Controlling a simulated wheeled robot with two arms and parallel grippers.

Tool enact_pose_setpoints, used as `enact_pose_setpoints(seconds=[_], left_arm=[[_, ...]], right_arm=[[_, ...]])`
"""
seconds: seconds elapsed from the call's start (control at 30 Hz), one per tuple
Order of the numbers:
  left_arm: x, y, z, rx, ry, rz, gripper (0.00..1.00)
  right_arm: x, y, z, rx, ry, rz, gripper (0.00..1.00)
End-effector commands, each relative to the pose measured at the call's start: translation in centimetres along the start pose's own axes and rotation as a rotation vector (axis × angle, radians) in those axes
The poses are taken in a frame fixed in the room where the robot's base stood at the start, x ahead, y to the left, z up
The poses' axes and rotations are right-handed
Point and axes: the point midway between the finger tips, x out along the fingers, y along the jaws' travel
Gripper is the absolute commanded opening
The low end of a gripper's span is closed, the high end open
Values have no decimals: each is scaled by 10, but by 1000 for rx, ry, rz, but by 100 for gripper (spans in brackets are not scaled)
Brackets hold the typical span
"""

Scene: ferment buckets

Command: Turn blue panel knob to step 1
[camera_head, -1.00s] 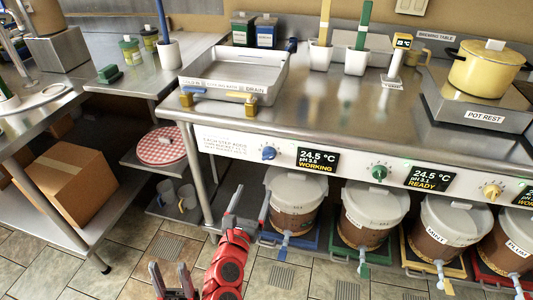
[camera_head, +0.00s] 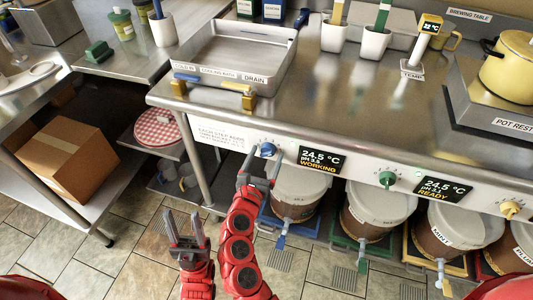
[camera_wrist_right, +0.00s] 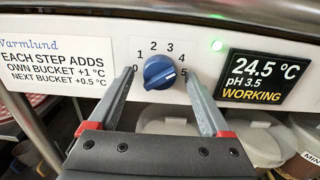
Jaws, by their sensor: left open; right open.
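The blue knob (camera_head: 267,149) sits on the white front panel under the table edge. In the right wrist view the knob (camera_wrist_right: 160,72) has a dial of 0 to 5 around it. My right gripper (camera_head: 262,161) is open in front of the knob. In the wrist view its fingertips (camera_wrist_right: 161,73) stand left and right of the knob, apart from it, partly over the 0 and 5. My left gripper (camera_head: 183,218) is open and empty, lower left over the floor.
Beside the knob, a display (camera_head: 319,160) reads 24.5 °C, pH 3.5, WORKING. A green knob (camera_head: 387,179) and a yellow knob (camera_head: 510,208) are further right. Lidded buckets (camera_head: 300,187) stand below the panel. A drain tray (camera_head: 240,58) sits above on the table.

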Motion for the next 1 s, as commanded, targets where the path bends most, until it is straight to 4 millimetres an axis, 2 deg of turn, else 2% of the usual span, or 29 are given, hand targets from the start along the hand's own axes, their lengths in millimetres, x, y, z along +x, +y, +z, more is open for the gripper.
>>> enact_pose_setpoints(seconds=[0.07,0.5,0.77,1.0], left_arm=[[0,0,0,0,0,0,50],[0,0,0,0,0,0,50],[-3,0,1,0,0,0,50],[-15,1,3,0,0,0,50]], right_arm=[[0,0,0,0,0,0,79],[0,0,0,-1,0,0,0],[1,-1,-2,-21,0,-1,0],[1,-2,-4,-123,4,-3,0]])
